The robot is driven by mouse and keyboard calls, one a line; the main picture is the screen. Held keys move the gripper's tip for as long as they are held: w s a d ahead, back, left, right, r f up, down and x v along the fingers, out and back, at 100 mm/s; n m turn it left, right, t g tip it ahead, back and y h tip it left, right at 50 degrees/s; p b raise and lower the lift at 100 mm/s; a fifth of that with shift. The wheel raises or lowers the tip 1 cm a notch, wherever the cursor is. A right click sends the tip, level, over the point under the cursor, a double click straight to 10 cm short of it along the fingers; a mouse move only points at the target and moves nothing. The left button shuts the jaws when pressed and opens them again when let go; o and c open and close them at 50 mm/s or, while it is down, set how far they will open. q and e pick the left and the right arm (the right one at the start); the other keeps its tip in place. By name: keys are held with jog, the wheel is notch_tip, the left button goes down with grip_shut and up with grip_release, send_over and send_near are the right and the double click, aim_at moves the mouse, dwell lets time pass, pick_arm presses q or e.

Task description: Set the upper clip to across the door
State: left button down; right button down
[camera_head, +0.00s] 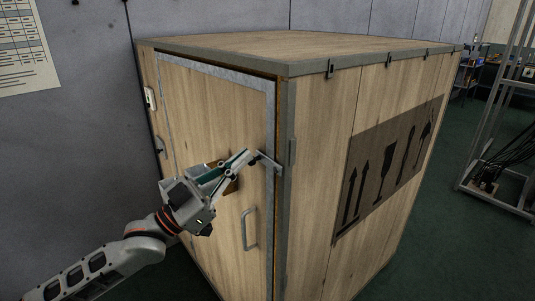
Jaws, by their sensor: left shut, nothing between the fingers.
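The upper clip (270,163) is a small grey metal bar at the right edge of the crate-like cabinet's wooden door (215,105). It slants down to the right, from in front of the door's metal edge strip to the corner frame. My left gripper (251,155) is shut and empty, with its fingertips at the clip's left end. I cannot tell whether they touch it. The gripper hides part of the door's middle, including much of a dark brown patch. A grey pull handle (250,229) is below the clip. My right gripper is out of view.
The wooden cabinet (310,48) stands by a grey wall (75,150). Its right side carries printed arrow markings (390,165) and small dark hooks along the top edge. A metal rack (500,120) with cables stands at far right. Green floor (445,240) is clear between.

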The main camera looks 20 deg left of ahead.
pick_arm(q)
jog(key=shift+a+f, duration=0.1)
jog(key=shift+f, duration=0.15)
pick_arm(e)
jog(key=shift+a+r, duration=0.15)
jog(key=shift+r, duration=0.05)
pick_arm(q)
jog(key=shift+f, duration=0.1)
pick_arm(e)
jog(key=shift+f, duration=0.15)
